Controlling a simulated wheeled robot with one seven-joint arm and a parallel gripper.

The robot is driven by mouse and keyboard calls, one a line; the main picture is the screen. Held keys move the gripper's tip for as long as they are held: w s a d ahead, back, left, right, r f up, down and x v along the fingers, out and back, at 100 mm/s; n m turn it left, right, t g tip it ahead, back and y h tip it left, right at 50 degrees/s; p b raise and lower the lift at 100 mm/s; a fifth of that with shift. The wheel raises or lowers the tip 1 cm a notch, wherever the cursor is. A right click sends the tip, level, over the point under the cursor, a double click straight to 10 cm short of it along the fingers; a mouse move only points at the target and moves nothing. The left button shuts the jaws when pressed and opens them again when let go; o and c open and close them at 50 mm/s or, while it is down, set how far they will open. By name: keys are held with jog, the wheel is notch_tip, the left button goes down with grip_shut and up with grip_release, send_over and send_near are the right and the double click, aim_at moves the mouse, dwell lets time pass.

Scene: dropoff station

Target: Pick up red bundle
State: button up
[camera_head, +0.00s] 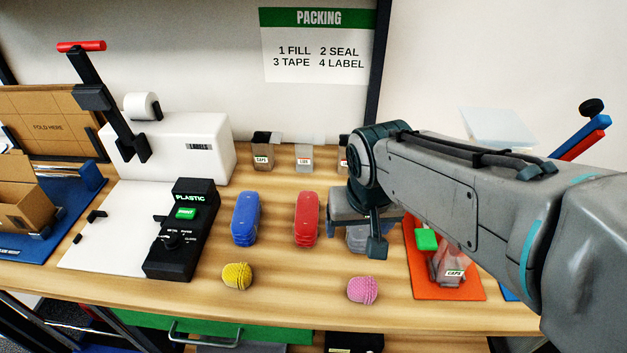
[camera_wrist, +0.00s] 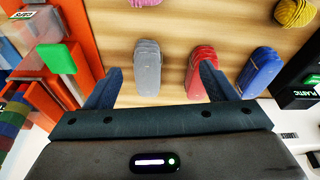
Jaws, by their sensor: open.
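The red bundle (camera_head: 307,218) lies on the wooden table between a blue bundle (camera_head: 245,218) and my gripper. In the wrist view the red bundle (camera_wrist: 198,72) shows beside the right finger, which hides part of it. A grey bundle (camera_wrist: 147,68) lies in the gap between my fingers in that view. My gripper (camera_wrist: 160,84) is open and empty above the table. In the head view my gripper is over the grey bundle (camera_head: 357,238), right of the red bundle, and partly hides the grey one.
A yellow yarn-like bundle (camera_head: 237,276) and a pink one (camera_head: 362,290) lie near the front edge. An orange mat (camera_head: 455,287) with a caps bag is at right. A black control box (camera_head: 181,230) and white sealing machine stand at left. Small bins line the back.

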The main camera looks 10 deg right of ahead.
jog(key=m+t+b, duration=0.1)
jog(key=b, duration=0.1)
send_near(306, 211)
jog(key=shift+h, duration=0.3)
jog(key=x, duration=0.3)
jog(key=a+x, duration=0.1)
jog(key=x, duration=0.1)
jog(key=shift+f, duration=0.15)
jog(key=shift+d+p+x, duration=0.15)
jog(key=shift+d+x, duration=0.05)
jog(key=shift+x, duration=1.35)
jog(key=shift+d+p+x, duration=0.15)
jog(key=shift+x, duration=1.45)
jog(key=c, duration=1.1)
